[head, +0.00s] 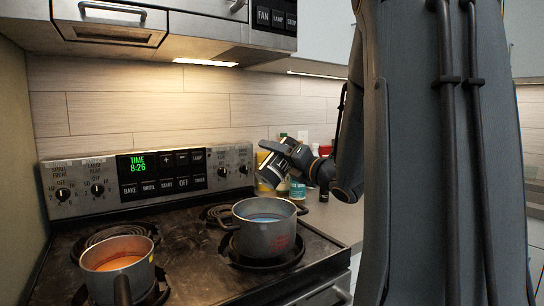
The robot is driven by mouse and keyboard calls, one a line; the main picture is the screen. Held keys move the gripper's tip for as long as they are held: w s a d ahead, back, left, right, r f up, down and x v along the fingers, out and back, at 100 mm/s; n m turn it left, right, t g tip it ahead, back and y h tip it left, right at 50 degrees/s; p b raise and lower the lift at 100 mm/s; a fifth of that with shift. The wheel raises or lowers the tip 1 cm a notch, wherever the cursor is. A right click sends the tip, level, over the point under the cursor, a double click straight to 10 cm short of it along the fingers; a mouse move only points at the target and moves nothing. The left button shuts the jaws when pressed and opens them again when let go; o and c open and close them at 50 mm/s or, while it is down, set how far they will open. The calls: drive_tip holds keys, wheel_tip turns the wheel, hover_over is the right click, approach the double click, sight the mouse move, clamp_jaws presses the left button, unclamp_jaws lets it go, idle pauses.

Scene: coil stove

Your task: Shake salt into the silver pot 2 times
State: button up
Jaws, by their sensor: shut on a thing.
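The silver pot (266,238) sits on the right front burner. It has two side handles, a red mark on its side and bluish liquid inside. My gripper (281,158) is above the pot's back right rim, apart from it. It is shut on what looks like the salt shaker (271,171), a small silvery cylinder. The shaker is tilted, its lower end pointing down and left toward the pot. The fingers cover part of it, and I cannot make out any falling salt.
A second pot (117,279) with orange contents stands at the left front, its handle toward me. The stove's control panel (150,177) rises behind. Bottles and jars (297,188) stand on the counter behind my gripper. The range hood (180,30) hangs above.

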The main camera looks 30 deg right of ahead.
drive_tip(key=shift+r, duration=0.15)
drive_tip(key=shift+r+p, duration=0.85)
drive_tip(key=shift+r, duration=1.35)
wheel_tip(320, 180, down, 5)
drive_tip(key=b, duration=0.4)
drive_tip(key=shift+w+r+b, duration=0.1)
drive_tip(key=shift+r+b, duration=0.05)
drive_tip(key=shift+b, duration=0.2)
drive_tip(key=shift+r, duration=0.1)
